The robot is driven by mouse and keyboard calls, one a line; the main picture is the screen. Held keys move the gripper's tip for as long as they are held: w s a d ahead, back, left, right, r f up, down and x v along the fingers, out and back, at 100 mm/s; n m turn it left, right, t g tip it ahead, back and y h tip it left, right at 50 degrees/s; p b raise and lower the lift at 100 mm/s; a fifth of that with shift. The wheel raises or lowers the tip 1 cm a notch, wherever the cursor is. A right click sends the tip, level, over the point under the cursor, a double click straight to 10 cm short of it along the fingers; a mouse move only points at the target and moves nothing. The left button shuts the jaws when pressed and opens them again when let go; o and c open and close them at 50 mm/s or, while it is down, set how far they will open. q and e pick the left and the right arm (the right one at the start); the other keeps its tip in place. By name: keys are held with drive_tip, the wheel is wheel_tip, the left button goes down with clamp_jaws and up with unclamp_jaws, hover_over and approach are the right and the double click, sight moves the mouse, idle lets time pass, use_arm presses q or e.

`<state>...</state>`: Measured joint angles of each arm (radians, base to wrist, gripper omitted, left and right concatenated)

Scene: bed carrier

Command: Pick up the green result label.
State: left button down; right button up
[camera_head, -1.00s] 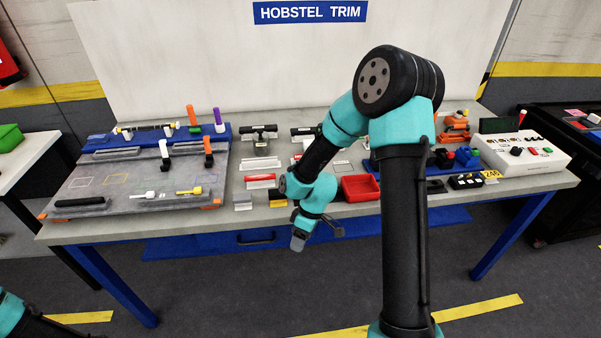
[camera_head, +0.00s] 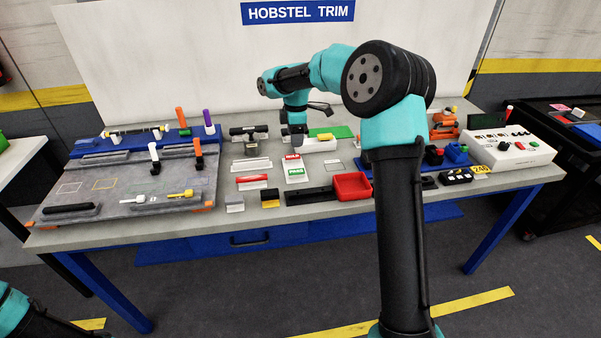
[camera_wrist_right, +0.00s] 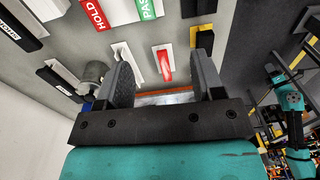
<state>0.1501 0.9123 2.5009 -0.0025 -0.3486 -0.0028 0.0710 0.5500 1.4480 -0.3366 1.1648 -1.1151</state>
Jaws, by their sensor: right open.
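The green result label (camera_head: 295,172), marked PASS, lies on a white card on the bench, just in front of a red HOLD label (camera_head: 292,157). In the right wrist view the green label (camera_wrist_right: 148,8) is cut by the top edge, beside the red label (camera_wrist_right: 95,14). My right gripper (camera_head: 297,138) hangs above the bench, behind both labels in the head view. Its two fingers (camera_wrist_right: 165,78) are apart with nothing held between them. My left gripper is out of view; only part of my left arm shows at the lower left.
A red tray (camera_head: 352,187) stands at the front right of the labels. A red bar in a white holder (camera_head: 252,182) lies to their left. A grey fixture board (camera_head: 125,185) fills the left side, and a white button box (camera_head: 518,150) stands at the right.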

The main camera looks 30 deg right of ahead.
drive_tip(key=r, duration=0.1)
drive_tip(key=w+d+r, duration=0.1)
drive_tip(key=shift+w+d+r+h, duration=0.15)
drive_tip(key=shift+w+r+h, duration=0.05)
drive_tip(key=shift+r+h, duration=0.15)
drive_tip(key=shift+f, duration=0.1)
hover_over(298, 171)
drive_tip(key=f, duration=1.1)
drive_tip(key=shift+a, duration=0.2)
drive_tip(key=shift+f, duration=0.55)
drive_tip(key=shift+d+f, duration=0.15)
drive_tip(key=shift+f, duration=2.45)
drive_tip(key=shift+f, duration=0.25)
